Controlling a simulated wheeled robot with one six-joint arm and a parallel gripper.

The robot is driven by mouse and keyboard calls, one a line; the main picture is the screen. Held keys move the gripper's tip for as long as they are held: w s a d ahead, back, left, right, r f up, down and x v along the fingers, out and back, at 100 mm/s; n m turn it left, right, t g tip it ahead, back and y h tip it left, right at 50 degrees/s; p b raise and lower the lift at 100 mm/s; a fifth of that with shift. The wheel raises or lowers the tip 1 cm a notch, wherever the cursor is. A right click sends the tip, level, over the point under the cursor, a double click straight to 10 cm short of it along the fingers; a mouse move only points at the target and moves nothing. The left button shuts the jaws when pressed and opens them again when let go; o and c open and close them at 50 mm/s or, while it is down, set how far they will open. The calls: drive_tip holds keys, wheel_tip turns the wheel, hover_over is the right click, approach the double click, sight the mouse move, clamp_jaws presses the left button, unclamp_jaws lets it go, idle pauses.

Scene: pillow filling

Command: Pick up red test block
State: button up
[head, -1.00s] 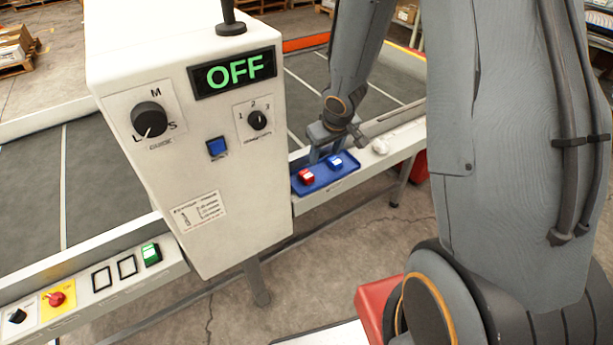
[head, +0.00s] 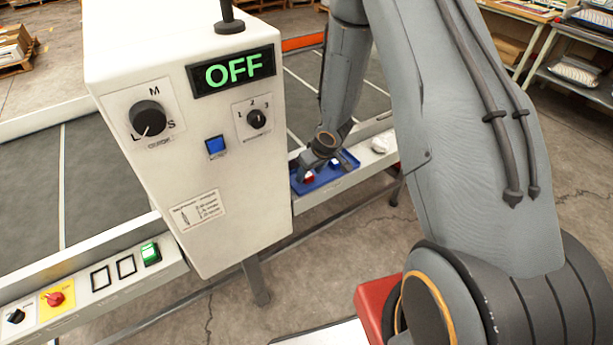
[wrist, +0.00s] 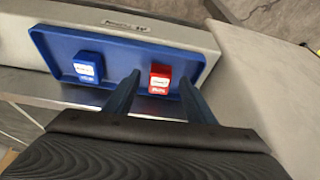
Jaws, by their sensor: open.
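The red test block (wrist: 160,80) lies in a blue tray (wrist: 119,82), with a white label on its upper face. In the wrist view, my gripper (wrist: 158,84) is open, with one finger on each side of the red block. I cannot tell whether the fingers touch it. In the head view, my gripper (head: 308,172) is over the left part of the tray and partly hides the red block (head: 309,177). A blue block (wrist: 87,67) with a white label lies in the same tray, left of the red one in the wrist view.
The tray sits on a pale rail beside a white control box (head: 190,140) whose display reads OFF. A white lumpy item (head: 383,142) lies on the rail right of the tray. A panel with a red knob (head: 55,298) and a green button (head: 150,254) is at lower left.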

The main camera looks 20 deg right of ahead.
drive_tip(key=shift+w+f, duration=0.1)
drive_tip(key=shift+f, duration=0.2)
drive_tip(key=c, duration=1.2)
drive_tip(key=shift+o, duration=0.2)
drive_tip(key=shift+r, duration=0.15)
